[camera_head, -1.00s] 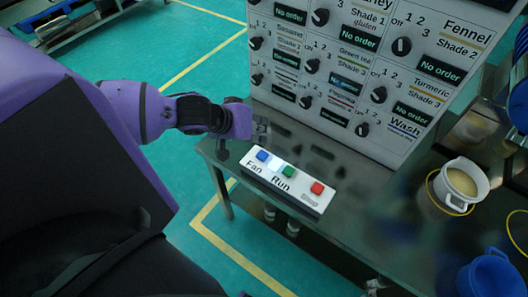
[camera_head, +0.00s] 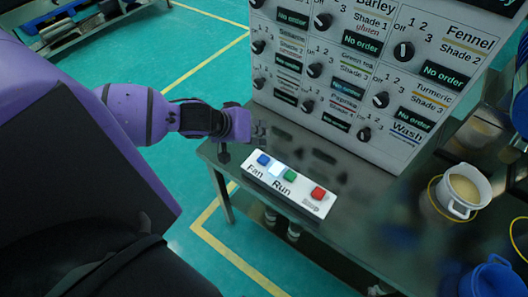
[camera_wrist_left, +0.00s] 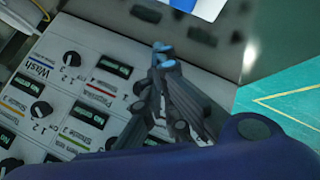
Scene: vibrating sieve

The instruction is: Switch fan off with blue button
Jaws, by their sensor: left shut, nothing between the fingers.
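The white button box (camera_head: 258,175) lies on the steel table, labelled Fan, Run and Stop. Its blue button (camera_head: 263,159) is at the left end above "Fan", beside a bright white lit button (camera_head: 276,168). A green button (camera_head: 290,175) and a red button (camera_head: 318,193) follow to the right. My left gripper (camera_head: 261,131) is shut and empty, just behind the box's left end and apart from the blue button. In the left wrist view the shut fingertips (camera_wrist_left: 163,52) point towards a white and blue shape at the top edge. My right gripper is out of view.
A large grey control panel (camera_head: 385,60) with several knobs and "No order" displays stands behind the box. A white pot (camera_head: 461,190) and a blue container (camera_head: 487,278) are at the right. The steel table (camera_head: 365,215) is bare around the box.

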